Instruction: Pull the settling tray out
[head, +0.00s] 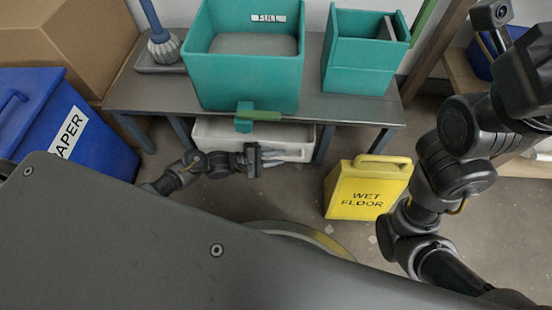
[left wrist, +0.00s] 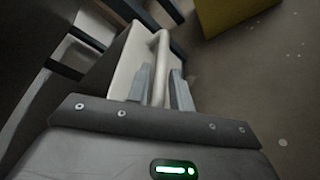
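The settling tray is the white tray (head: 215,133) low under the grey table, with its front facing me. In the left wrist view the tray (left wrist: 122,72) shows a pale bar handle (left wrist: 161,55) on its front. My left gripper (head: 272,157) is at the tray's front. In the left wrist view the two grey fingers of this gripper (left wrist: 161,88) stand apart on either side of the handle, and I see no firm grip. My right arm rises at the right of the head view; its fingers cannot be made out.
A yellow wet floor sign (head: 367,190) stands right of the tray. Teal buckets (head: 245,80) stand on the grey table (head: 140,92), above the tray. A blue paper bin (head: 95,135) is at the left. Bare floor lies before the tray.

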